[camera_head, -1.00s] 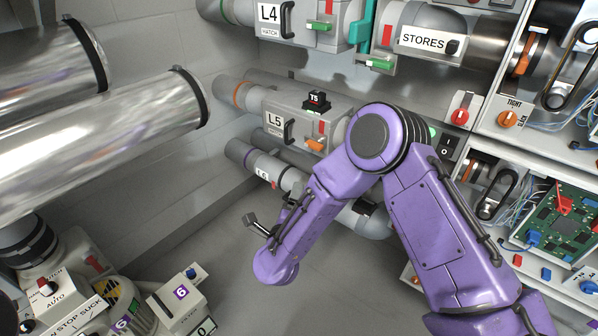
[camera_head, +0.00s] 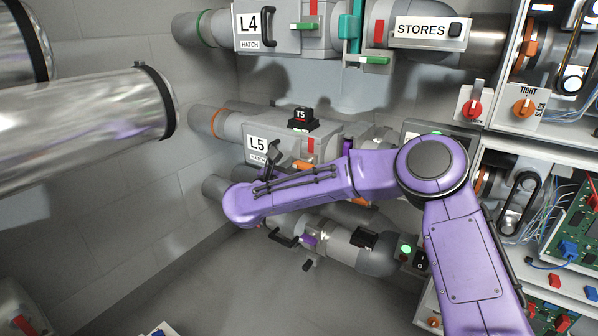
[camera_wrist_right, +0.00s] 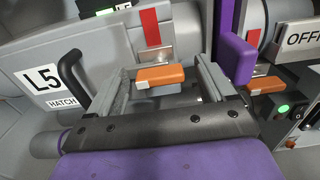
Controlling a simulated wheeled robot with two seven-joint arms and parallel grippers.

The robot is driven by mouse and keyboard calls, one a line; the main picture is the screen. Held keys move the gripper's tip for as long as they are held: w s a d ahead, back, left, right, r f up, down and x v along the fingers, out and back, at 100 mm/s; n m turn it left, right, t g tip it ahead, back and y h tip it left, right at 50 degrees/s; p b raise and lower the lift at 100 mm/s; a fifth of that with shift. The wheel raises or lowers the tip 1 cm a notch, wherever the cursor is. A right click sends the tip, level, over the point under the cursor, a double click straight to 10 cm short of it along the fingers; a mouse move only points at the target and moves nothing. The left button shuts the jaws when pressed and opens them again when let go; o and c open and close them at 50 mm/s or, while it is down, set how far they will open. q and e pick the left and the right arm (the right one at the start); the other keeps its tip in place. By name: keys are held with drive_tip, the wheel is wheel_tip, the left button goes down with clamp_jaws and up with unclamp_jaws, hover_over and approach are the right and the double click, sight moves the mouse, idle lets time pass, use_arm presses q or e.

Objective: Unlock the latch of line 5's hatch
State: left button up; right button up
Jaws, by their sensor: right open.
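Line 5's hatch (camera_head: 262,128) is a grey box marked L5, with a black handle, on the pipe at centre. Its L5 label (camera_wrist_right: 43,77) is at left in the right wrist view. The hatch's orange latch (camera_wrist_right: 168,75) lies sideways below a red stripe, with a pale block at its left end. In the head view my forearm partly covers the latch (camera_head: 304,165). My right gripper (camera_wrist_right: 163,68) is open, one finger on either side of the latch in that picture. I cannot tell whether they touch it. My left gripper is not in view.
The hatch handle (camera_wrist_right: 72,75) stands close left of my fingers. A purple upright plate (camera_wrist_right: 236,55) and a second orange handle (camera_wrist_right: 265,85) are close on the right. The black T5 block (camera_head: 301,119) sits on top. Line 4's hatch (camera_head: 265,30) is above.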

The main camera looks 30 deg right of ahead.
drive_tip(key=c, duration=1.1)
drive_tip(key=shift+o, duration=0.2)
drive_tip(key=shift+w+r+n+p, duration=0.1)
drive_tip(key=shift+r+n+p, duration=0.15)
drive_tip(key=shift+n+p, duration=1.15)
drive_tip(key=n+p, duration=0.4)
drive_tip(key=n, duration=0.1)
drive_tip(key=n+p, duration=0.4)
drive_tip(key=p, duration=0.1)
drive_tip(key=shift+w+f+n+p, duration=0.15)
drive_tip(key=shift+n+p, duration=0.15)
drive_tip(key=shift+n, duration=0.1)
drive_tip(key=n+p, duration=0.1)
drive_tip(key=n, duration=0.1)
drive_tip(key=n+p, duration=0.1)
drive_tip(key=p, duration=0.1)
drive_tip(key=shift+f+n, duration=0.2)
drive_tip(key=shift+n, duration=0.2)
drive_tip(key=shift+f+n+p, duration=0.15)
drive_tip(key=shift+n+p, duration=0.3)
drive_tip(key=shift+n, duration=0.35)
drive_tip(key=shift+a+f, duration=0.1)
drive_tip(key=o, duration=1.1)
drive_tip(key=shift+c, duration=0.2)
